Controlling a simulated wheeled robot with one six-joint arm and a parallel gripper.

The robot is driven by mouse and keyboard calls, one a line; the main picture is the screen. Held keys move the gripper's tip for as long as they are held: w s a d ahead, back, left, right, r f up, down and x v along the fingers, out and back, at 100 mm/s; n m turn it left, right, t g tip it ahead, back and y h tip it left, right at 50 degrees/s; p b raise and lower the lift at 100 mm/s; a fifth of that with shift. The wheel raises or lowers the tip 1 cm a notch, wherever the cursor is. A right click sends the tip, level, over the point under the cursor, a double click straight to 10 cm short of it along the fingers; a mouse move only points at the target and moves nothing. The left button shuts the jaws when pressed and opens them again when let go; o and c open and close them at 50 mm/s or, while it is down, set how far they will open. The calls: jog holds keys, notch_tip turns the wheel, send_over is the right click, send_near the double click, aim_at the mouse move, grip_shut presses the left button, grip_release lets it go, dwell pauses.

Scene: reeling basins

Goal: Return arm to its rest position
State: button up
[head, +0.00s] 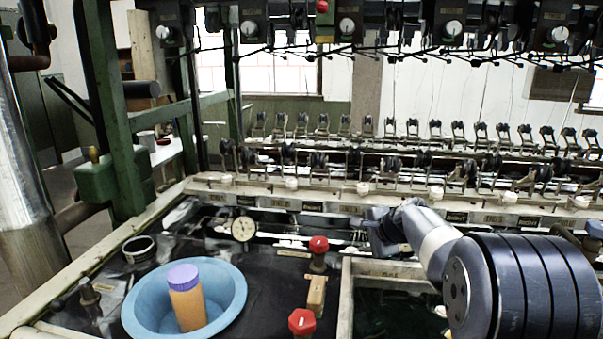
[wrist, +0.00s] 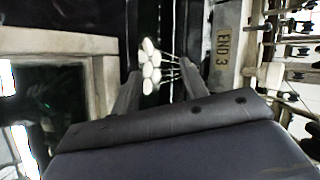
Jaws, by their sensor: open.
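My arm reaches in from the right in the head view, with my gripper (head: 378,222) at its far end near the back edge of the basin. The gripper is small and partly blurred there. In the wrist view my gripper (wrist: 160,85) shows two dark fingers standing apart with nothing held between them. Several white oval pieces (wrist: 151,62) on thin stems show beyond the gap between the fingers; I cannot tell how far below they are.
A blue bowl (head: 232,300) holds an orange bottle with a purple lid (head: 186,295) at the left. Red-knobbed valves (head: 318,246) stand in the middle. A round dial (head: 243,229) and a reeling frame (head: 400,160) lie behind. A pale basin divider (head: 346,300) runs beside the arm.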

jog(key=shift+x, duration=1.9)
jog(key=shift+s, duration=0.1)
